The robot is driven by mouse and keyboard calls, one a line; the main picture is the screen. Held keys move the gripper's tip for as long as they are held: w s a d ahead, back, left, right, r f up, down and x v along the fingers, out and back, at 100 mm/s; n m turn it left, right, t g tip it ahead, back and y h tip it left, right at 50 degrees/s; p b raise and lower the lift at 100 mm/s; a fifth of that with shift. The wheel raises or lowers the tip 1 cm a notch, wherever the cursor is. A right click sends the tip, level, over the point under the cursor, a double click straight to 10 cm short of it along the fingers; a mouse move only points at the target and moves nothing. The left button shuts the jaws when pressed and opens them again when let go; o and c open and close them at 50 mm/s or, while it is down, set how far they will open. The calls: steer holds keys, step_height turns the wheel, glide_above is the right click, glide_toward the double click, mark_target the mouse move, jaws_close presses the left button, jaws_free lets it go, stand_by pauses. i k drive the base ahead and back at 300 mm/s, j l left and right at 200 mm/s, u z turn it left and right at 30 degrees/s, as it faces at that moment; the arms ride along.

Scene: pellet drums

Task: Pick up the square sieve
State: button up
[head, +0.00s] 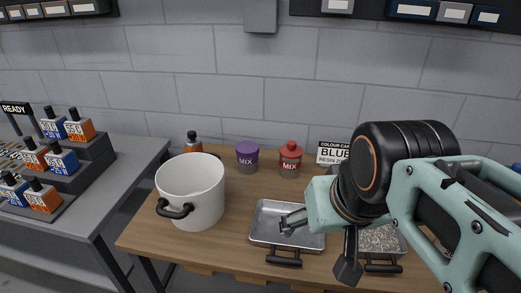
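A square grey metal pan with a black front handle (268,234) lies on the wooden table, right of the white pot. A second square pan with a speckled grey inside (382,239) and a black handle lies to its right, partly hidden by my arm. I cannot tell for sure which of the two is the sieve. My gripper (319,246) points down over the gap between them, its fingers spread wide. The left finger shows over the left pan and the right finger near the right pan's left side. Nothing shows between the fingers.
A white pot (190,188) with a black handle stands left. A purple-lidded jar (247,158), a red-lidded jar (290,160) and a "BLUE" sign (334,152) stand at the back. A grey bench (105,195) with racked bottles is at left.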

mark_target(386, 242)
steer(key=z, duration=1)
